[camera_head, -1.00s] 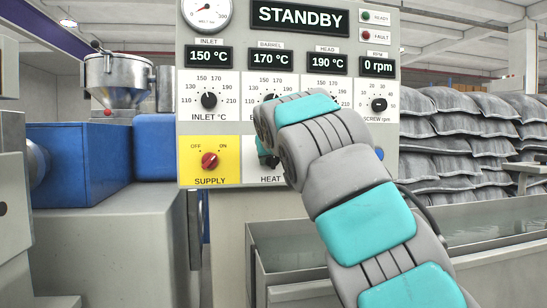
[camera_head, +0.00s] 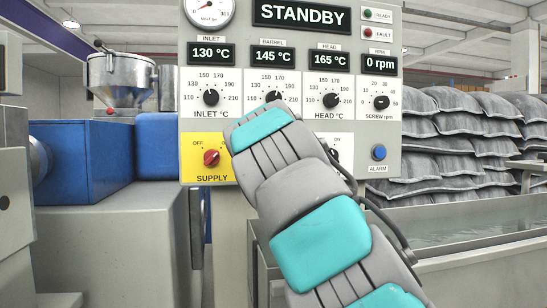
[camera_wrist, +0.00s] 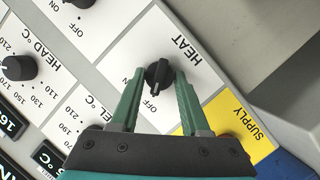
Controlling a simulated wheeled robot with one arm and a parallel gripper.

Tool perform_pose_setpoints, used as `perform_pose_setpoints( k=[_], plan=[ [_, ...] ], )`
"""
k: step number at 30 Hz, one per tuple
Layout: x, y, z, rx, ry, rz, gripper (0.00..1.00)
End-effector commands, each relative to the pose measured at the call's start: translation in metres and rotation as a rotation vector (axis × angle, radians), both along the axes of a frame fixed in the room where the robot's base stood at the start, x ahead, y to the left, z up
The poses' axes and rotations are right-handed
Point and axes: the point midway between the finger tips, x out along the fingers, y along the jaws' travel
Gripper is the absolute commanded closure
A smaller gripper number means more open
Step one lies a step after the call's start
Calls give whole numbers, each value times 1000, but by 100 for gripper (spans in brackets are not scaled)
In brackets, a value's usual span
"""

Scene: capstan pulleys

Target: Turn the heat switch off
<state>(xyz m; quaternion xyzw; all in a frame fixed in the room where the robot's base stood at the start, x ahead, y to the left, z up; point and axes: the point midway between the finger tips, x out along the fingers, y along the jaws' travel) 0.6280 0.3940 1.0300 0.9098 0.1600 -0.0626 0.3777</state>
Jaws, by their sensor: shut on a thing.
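The heat switch (camera_wrist: 158,74) is a black knob on a white plate, under the HEAT label in the wrist view. Its pointer is turned toward the OFF mark. My gripper (camera_wrist: 160,80) has its green fingers on either side of the knob and is shut on it. The left finger covers the place around the ON mark. In the head view my arm hides the heat switch and the gripper. The panel (camera_head: 392,100) reads STANDBY, with temperatures of 130, 145 and 165 °C and 0 rpm.
The red supply switch (camera_head: 211,157) on its yellow plate is left of the heat plate. A partly hidden black switch (camera_head: 334,154) and a blue alarm button (camera_head: 379,152) are to the right. Temperature dials (camera_head: 331,100) sit above. A metal trough (camera_head: 440,231) stands below right.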

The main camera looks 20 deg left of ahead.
Motion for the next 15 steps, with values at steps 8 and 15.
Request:
perform_pose_setpoints(
  k=[8,15],
  plan=[
    [0,0,1,-4,-5,0,100],
    [0,0,1,-3,-3,0,40]
  ],
)
